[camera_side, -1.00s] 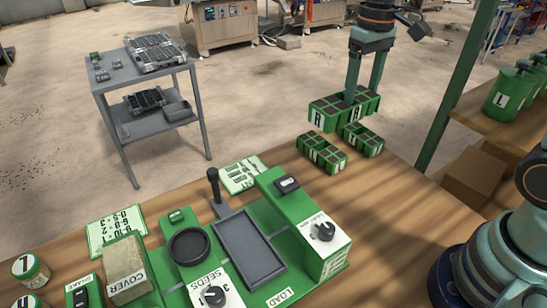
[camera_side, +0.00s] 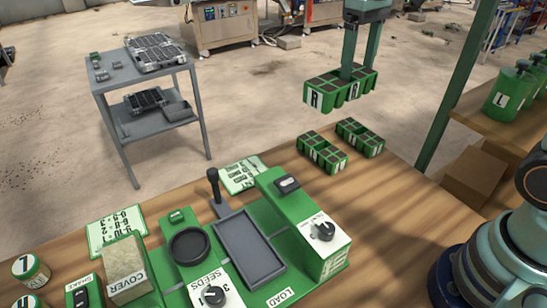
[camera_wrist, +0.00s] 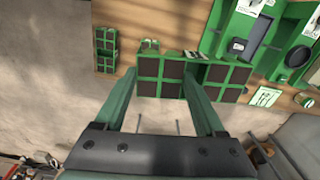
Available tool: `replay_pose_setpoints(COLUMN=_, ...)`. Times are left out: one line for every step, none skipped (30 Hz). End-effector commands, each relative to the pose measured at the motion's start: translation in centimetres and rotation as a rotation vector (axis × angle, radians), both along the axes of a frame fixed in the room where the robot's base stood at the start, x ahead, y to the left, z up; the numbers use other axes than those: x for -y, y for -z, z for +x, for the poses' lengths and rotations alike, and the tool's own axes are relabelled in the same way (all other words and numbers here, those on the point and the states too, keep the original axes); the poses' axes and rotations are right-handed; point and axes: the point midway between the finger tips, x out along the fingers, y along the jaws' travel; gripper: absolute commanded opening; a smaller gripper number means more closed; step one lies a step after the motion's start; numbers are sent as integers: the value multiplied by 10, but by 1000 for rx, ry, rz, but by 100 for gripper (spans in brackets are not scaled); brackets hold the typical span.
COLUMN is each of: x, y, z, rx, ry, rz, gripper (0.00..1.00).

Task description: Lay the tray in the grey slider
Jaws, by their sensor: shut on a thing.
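My gripper (camera_side: 360,72) is shut on a green tray (camera_side: 318,96) with dark-filled cells and "R" labels. It holds the tray in the air, clear above the table. In the wrist view the tray (camera_wrist: 188,68) shows between and beyond the fingers of my gripper (camera_wrist: 168,100). The grey slider (camera_side: 249,254) is a shallow rectangular pan in the green machine, at the front middle of the side view. It looks empty. It also shows at the upper right of the wrist view (camera_wrist: 241,27). The held tray is well behind and to the right of it.
Two more green trays (camera_side: 322,153) (camera_side: 360,138) stand on the wooden table below the held one. A tall green block with a dial (camera_side: 318,240) rises just right of the slider, and a black upright handle (camera_side: 214,187) stands behind it. A green post (camera_side: 452,100) is at the right.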

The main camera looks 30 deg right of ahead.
Motion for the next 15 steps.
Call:
replay_pose_setpoints(x=-10, y=-1, z=4, rx=2, ry=-54, rz=0, gripper=0)
replay_pose_setpoints(x=-17, y=-1, z=5, rx=1, ry=-88, rz=0, gripper=0)
replay_pose_setpoints(x=-24, y=-1, z=8, rx=2, ry=-134, rz=0, gripper=0)
replay_pose_setpoints(x=-32, y=-2, z=10, rx=2, ry=-174, rz=0, gripper=0)
replay_pose_setpoints(x=-39, y=-2, z=12, rx=1, ry=-214, rz=0, gripper=0)
replay_pose_setpoints(x=-50, y=-2, z=14, rx=1, ry=-275, rz=0, gripper=0)
replay_pose_setpoints(x=-59, y=-3, z=16, rx=1, ry=-322, rz=1, gripper=0)
replay_pose_setpoints(x=-69, y=-2, z=17, rx=0, ry=-375, rz=1, gripper=0)
replay_pose_setpoints(x=-84, y=-3, z=19, rx=1, ry=-451, rz=1, gripper=0)
replay_pose_setpoints(x=-95, y=-3, z=20, rx=0, ry=-511, rz=1, gripper=0)
replay_pose_setpoints(x=-107, y=-3, z=21, rx=1, ry=-574, rz=1, gripper=0)
replay_pose_setpoints(x=-125, y=-3, z=21, rx=1, ry=-660, rz=1, gripper=0)
replay_pose_setpoints(x=-138, y=-3, z=20, rx=1, ry=-726, rz=0, gripper=0)
replay_pose_setpoints(x=-151, y=-3, z=20, rx=0, ry=-792, rz=0, gripper=0)
replay_pose_setpoints(x=-167, y=-2, z=18, rx=-1, ry=-872, rz=1, gripper=0)
